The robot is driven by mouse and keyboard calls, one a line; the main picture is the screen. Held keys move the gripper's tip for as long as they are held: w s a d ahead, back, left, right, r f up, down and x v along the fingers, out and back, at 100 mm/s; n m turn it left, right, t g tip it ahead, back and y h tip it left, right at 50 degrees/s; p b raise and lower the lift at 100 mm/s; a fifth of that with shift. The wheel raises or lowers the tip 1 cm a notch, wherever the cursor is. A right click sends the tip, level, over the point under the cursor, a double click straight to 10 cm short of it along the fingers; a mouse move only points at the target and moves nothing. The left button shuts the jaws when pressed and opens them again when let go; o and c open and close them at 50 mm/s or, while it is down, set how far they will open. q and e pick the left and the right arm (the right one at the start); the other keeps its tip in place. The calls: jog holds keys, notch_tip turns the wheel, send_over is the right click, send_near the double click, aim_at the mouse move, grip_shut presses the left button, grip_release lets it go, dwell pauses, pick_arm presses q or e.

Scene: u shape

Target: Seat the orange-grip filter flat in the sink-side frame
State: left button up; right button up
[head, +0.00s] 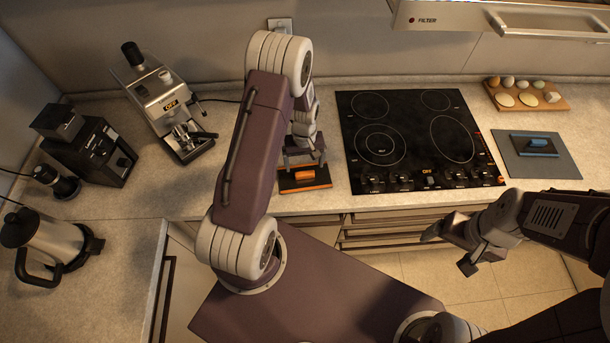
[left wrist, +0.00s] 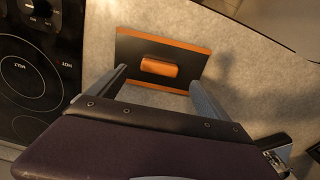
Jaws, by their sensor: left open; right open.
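The orange-grip filter (head: 318,185) is a dark flat plate with orange edges and an orange block grip. It lies on the counter just left of the cooktop. In the left wrist view the filter (left wrist: 200,62) lies beyond my fingers, its grip (left wrist: 158,68) between their lines. My left gripper (head: 304,160) is open and empty over the filter's back part, its fingers (left wrist: 160,92) spread to either side of the grip. My right gripper (head: 448,250) is open and empty in front of the drawers. I cannot make out the sink-side frame in either view.
A black cooktop (head: 415,135) lies right of the filter. A blue-grip plate (head: 535,145) lies on a grey mat (head: 570,168) farther right, near a board of eggs (head: 555,103). The hood (head: 450,18) overhangs the back. An espresso machine (head: 160,100) and other appliances stand left.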

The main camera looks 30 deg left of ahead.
aim_at(305, 173)
pick_arm(q)
jog(key=shift+s+f+p, duration=0.25)
jog(key=shift+f+p, duration=0.6)
jog(key=shift+f, duration=0.15)
jog(key=f, duration=0.2)
jog(key=shift+w+d+f, duration=0.1)
jog(key=shift+w+f, duration=0.1)
jog(key=shift+f, duration=0.1)
jog(key=shift+w+f, duration=0.15)
jog(key=shift+f, duration=0.1)
jog(key=c, duration=0.4)
jog(key=shift+s, duration=0.2)
jog(key=c, duration=0.6)
jog(key=shift+w, duration=0.1)
jog(key=c, duration=0.7)
jog(key=shift+r, duration=0.15)
